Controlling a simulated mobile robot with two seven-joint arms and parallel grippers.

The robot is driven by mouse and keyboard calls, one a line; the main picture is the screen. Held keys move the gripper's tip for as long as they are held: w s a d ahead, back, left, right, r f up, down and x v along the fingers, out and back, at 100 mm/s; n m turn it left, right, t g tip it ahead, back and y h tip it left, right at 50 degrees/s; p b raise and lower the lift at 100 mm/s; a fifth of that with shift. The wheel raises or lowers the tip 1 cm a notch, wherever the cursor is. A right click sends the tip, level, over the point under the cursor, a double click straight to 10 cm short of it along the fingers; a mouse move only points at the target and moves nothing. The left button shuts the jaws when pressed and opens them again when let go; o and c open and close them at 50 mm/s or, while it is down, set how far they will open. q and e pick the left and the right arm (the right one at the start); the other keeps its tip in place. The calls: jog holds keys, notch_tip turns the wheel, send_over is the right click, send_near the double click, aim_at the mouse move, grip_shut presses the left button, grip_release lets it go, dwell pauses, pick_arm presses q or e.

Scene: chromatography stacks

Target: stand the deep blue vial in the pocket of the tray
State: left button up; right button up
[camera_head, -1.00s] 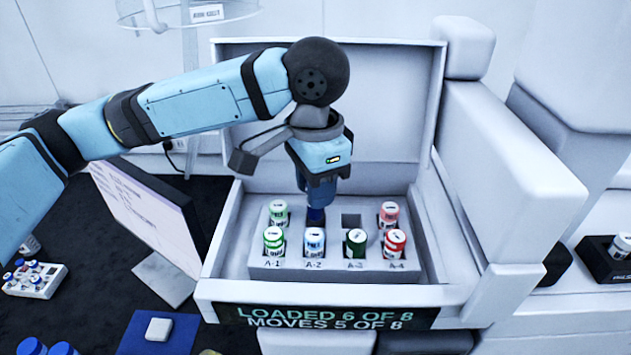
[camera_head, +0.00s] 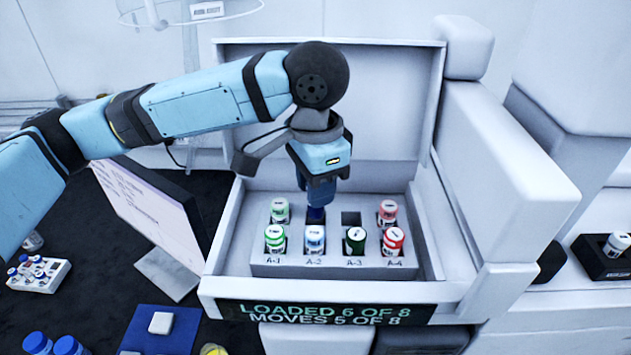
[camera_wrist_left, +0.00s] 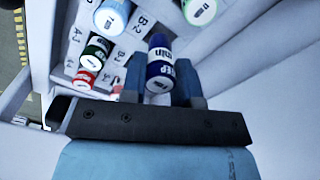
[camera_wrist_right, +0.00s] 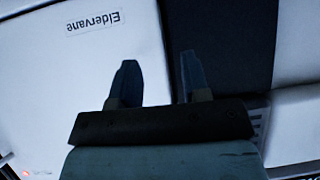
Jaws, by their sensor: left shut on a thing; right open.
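The deep blue vial (camera_head: 316,214) is held by my left gripper (camera_head: 317,198), over or in the back-row pocket behind the light blue vial. I cannot tell how deep its lower end sits. In the left wrist view the vial (camera_wrist_left: 160,62) is between the two fingers (camera_wrist_left: 161,82). The white tray (camera_head: 345,268) has two rows of pockets inside an open white case. The back-row pocket third from the left (camera_head: 351,218) is empty. My right gripper (camera_wrist_right: 157,85) is open and empty, seen only in its wrist view.
Close neighbours are the light blue vial (camera_head: 314,240), a green vial (camera_head: 279,211) and a dark green vial (camera_head: 355,240). Red-capped vials (camera_head: 393,241) stand at the right. The case's raised lid (camera_head: 390,110) is behind. A monitor (camera_head: 150,215) stands left.

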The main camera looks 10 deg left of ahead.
pick_arm(q)
jog(key=shift+f, duration=0.15)
jog(key=shift+f, duration=1.1)
jog(key=shift+f, duration=0.6)
jog(key=o, duration=1.4)
jog(key=shift+c, duration=0.2)
jog(key=shift+f, duration=0.1)
